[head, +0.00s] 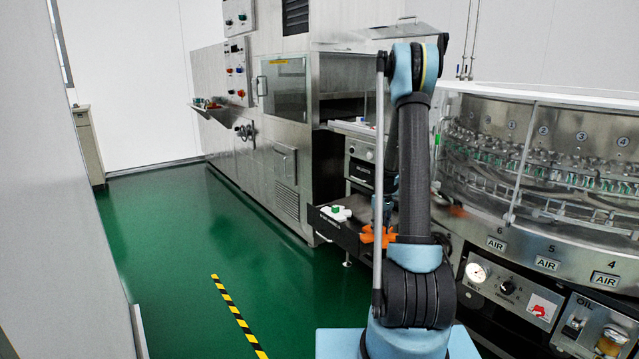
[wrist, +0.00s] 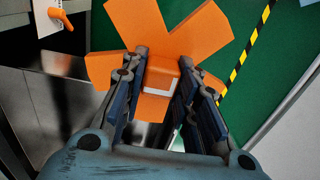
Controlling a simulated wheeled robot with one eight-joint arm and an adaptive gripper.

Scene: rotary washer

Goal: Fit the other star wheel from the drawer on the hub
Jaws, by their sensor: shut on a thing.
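My gripper (wrist: 162,85) is shut on an orange star wheel (wrist: 198,32). The fingers clasp a raised orange block with a pale face at the wheel's middle, and its flat arms spread out beyond them. In the head view the orange wheel (head: 368,236) shows partly behind my arm, beside the dark drawer (head: 342,236); my fingers are hidden there. I cannot make out the hub in either view.
The rotary washer (head: 545,175) with its clear guard stands at the right. A steel machine (head: 285,150) stands behind the drawer. Green floor (head: 190,250) with a yellow-black strip (head: 238,315) is clear at the left. A white piece with an orange handle (wrist: 60,18) is near the wrist view's top left.

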